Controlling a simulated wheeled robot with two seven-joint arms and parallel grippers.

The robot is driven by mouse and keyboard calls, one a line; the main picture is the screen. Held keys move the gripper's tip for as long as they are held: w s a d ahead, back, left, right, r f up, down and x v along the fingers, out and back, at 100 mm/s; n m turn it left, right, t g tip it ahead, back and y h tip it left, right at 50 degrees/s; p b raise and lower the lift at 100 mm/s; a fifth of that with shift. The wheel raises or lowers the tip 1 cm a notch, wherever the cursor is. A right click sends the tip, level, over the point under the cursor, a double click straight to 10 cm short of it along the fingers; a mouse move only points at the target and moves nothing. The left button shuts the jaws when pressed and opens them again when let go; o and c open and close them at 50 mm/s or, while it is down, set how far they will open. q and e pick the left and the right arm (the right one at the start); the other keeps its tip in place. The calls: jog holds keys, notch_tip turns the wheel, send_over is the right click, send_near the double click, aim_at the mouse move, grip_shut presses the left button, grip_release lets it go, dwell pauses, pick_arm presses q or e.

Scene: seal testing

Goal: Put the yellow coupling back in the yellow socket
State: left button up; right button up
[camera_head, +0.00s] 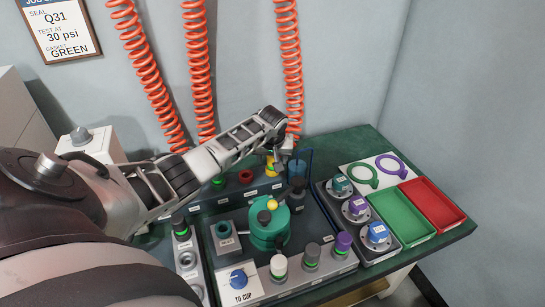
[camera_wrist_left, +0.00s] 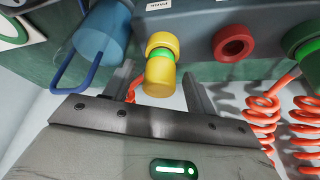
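The yellow coupling (camera_wrist_left: 160,76) is a yellow cylinder. In the left wrist view it lines up with the yellow socket (camera_wrist_left: 161,41) on the dark block, with a bright green band between the two. In the head view the coupling (camera_head: 271,165) shows small, partly hidden by my gripper. My left gripper (camera_head: 283,152) is over the back of the bench. In the left wrist view its fingers (camera_wrist_left: 162,92) stand apart on either side of the coupling, with gaps on both sides, so it looks open. My right gripper is in neither view.
A red socket (camera_wrist_left: 234,43) and a green one (camera_wrist_left: 302,40) sit beside the yellow. A blue cup with a handle (camera_wrist_left: 103,33) stands close on the other side. Orange coiled hoses (camera_head: 201,75) hang behind. A green pot (camera_head: 266,232) and knobs fill the bench front.

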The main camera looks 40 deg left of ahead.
pick_arm(q)
jog(key=p+v, duration=0.3)
jog(key=v, duration=1.3)
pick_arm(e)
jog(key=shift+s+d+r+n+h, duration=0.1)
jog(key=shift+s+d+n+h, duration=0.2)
pick_arm(q)
jog(key=shift+f, duration=0.1)
